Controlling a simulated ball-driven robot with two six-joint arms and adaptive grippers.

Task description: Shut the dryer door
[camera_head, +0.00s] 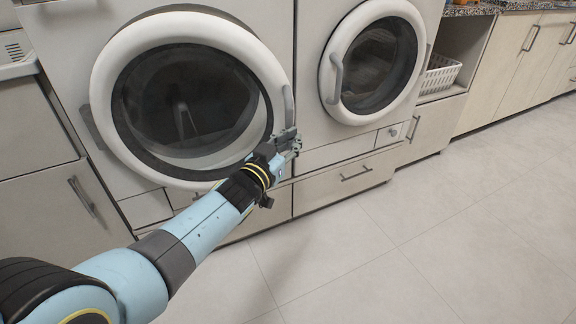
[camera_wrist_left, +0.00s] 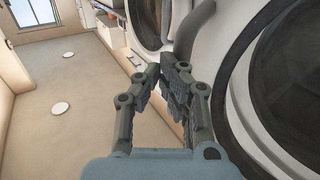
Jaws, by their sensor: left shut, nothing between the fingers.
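Two front-loading machines stand side by side in the head view, and I cannot tell from looks which is the dryer. The nearer left one has a round white-rimmed door (camera_head: 133,55) with dark glass, which seems to stand slightly off the body. Its handle (camera_head: 288,103) is on the right side of the rim. The right machine's round door (camera_head: 333,57) looks closed. My left gripper (camera_head: 292,140) is shut and empty by the lower right edge of the left door, just below its handle. The wrist view shows its fingers (camera_wrist_left: 168,72) beside the door rim (camera_wrist_left: 236,75). My right gripper is not in view.
Drawers with bar handles (camera_head: 356,174) lie below the machines. A white basket (camera_head: 440,75) sits in a shelf at the right. Cabinets (camera_head: 505,70) run along the wall. The tiled floor (camera_head: 430,230) is clear.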

